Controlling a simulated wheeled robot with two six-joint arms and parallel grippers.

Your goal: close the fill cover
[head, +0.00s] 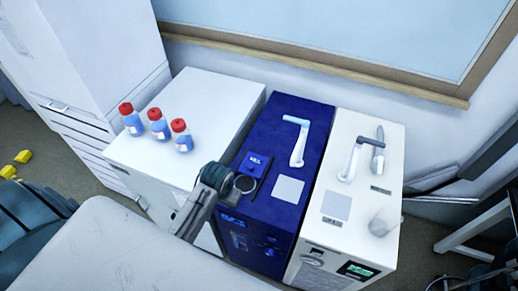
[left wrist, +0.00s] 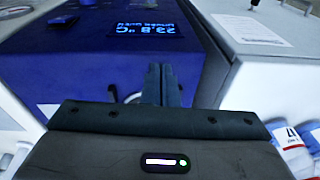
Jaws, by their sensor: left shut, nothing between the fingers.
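The fill cover (head: 256,162), a small dark blue flap with light lettering, is on top of the blue unit (head: 285,112). It appears raised, tilted up behind a round, pale-rimmed opening (head: 246,184). My left gripper (head: 213,179) is just left of this opening in the head view; its fingertips are hard to make out there. In the left wrist view the two dark fingers (left wrist: 160,84) are together and empty, in front of the blue unit's lit display (left wrist: 151,29). I cannot tell whether they touch the unit. My right gripper is not in view.
A white cabinet (head: 222,98) with several red-capped bottles (head: 158,124) stands left of the blue unit. A white unit (head: 367,228) with a pale arm on top stands close on the right. The blue unit also carries a pale arm (head: 298,142) and a grey plate (head: 288,190).

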